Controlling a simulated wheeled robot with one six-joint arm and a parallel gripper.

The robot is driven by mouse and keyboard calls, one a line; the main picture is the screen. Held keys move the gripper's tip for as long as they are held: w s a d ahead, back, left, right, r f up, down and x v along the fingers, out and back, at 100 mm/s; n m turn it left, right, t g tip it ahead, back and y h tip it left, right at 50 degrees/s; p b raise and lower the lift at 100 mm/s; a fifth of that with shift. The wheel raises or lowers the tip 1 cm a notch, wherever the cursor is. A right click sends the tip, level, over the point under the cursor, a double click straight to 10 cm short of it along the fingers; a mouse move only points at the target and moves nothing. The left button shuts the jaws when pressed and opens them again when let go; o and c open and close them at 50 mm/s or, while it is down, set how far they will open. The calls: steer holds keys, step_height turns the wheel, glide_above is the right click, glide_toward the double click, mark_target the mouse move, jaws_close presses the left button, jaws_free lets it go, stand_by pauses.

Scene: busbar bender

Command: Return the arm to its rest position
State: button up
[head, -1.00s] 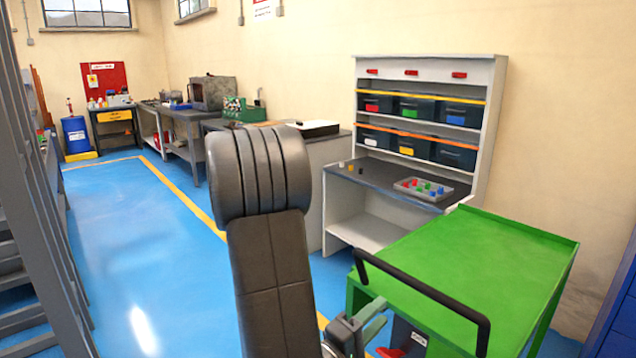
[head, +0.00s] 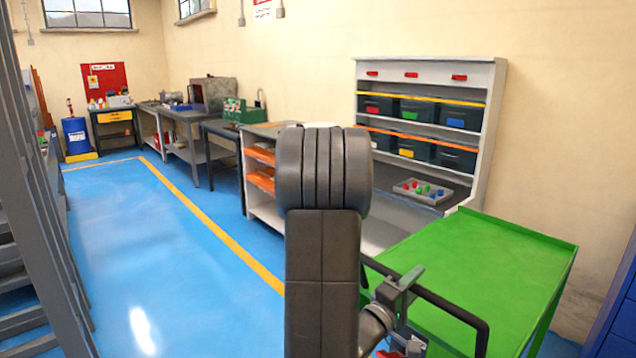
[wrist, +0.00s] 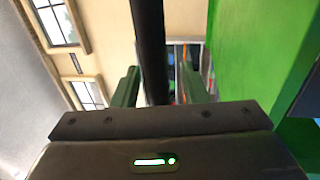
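My arm stands folded in the middle of the head view, with its lower part beside the green cart (head: 490,255). My gripper (wrist: 160,72) shows two green fingers set apart in the wrist view. The black cart handle (wrist: 151,45) runs through the picture between them, nearer the left finger. A gap shows on its right side; whether the left finger touches it I cannot tell. No held object shows. In the head view the black handle (head: 450,308) passes close to my wrist, and the fingertips are not clearly visible there.
A white shelf unit (head: 497,120) with dark bins and a grey tray (head: 407,186) of coloured pieces stands behind the cart. A cabinet with orange shelves (head: 262,180) is left of my arm. Grey racking (head: 40,220) stands far left. The blue floor (head: 160,250) between is clear.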

steer(key=x, duration=0.3)
steer(key=shift+w+f, duration=0.1)
steer(key=shift+f, duration=0.2)
steer(key=shift+r, duration=0.1)
